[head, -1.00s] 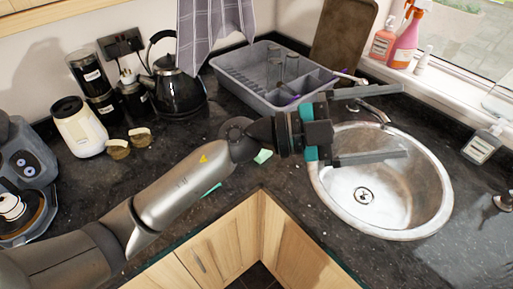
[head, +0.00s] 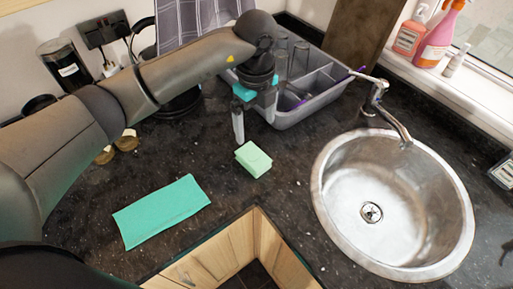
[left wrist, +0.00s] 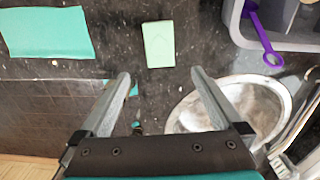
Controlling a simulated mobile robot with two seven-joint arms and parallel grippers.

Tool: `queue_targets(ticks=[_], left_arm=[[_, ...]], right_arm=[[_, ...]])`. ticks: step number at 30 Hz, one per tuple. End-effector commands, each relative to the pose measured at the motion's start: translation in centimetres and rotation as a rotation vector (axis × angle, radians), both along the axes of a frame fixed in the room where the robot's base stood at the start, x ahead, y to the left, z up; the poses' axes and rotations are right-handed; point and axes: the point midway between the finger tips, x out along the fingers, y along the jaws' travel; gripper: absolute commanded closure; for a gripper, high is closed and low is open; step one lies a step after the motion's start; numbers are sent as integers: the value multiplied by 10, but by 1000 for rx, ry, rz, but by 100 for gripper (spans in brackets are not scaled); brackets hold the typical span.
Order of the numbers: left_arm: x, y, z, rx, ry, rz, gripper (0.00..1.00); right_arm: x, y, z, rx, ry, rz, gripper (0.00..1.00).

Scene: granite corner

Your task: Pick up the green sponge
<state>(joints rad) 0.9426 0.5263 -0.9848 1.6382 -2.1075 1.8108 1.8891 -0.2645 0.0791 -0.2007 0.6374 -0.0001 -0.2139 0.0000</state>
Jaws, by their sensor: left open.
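The light green sponge (head: 254,159) lies on the dark granite worktop, left of the sink. It also shows in the left wrist view (left wrist: 158,44), just beyond and between my fingertips. My left gripper (head: 246,128) points down above the worktop, just behind the sponge in the head view. In the left wrist view my left gripper (left wrist: 160,74) is open, its two fingers wide apart with nothing between them. The sponge is apart from the fingers. My right gripper is not in view.
A teal cloth (head: 162,210) lies flat left of the sponge. A grey dish rack (head: 318,105) with glasses stands close behind my left gripper. A round steel sink (head: 335,220) with a tap (head: 385,110) is on the right. The worktop's front edge is near the sponge.

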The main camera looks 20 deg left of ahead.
Motion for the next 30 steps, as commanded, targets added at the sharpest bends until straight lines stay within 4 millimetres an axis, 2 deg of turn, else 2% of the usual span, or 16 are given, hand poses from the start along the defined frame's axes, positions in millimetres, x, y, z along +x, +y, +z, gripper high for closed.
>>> queue_targets(ticks=[1, 3, 7, 12, 19, 27, 30], left_arm=[[-2, 0, -12, 0, 8, -2, 0], [-2, -1, -27, -1, 8, -1, 0], [-2, -1, -55, -2, 7, -3, 0], [-1, -1, -79, -4, 4, -4, 0], [0, -1, -94, -4, 4, -4, 0], [2, 0, -132, -4, 5, -4, 0], [2, 1, -137, -4, 3, -4, 0]], right_arm=[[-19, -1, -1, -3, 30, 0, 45], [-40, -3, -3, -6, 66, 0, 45], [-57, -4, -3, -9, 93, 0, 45], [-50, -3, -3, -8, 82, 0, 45], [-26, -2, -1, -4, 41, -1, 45], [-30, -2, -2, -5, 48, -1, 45], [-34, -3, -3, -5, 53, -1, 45]])
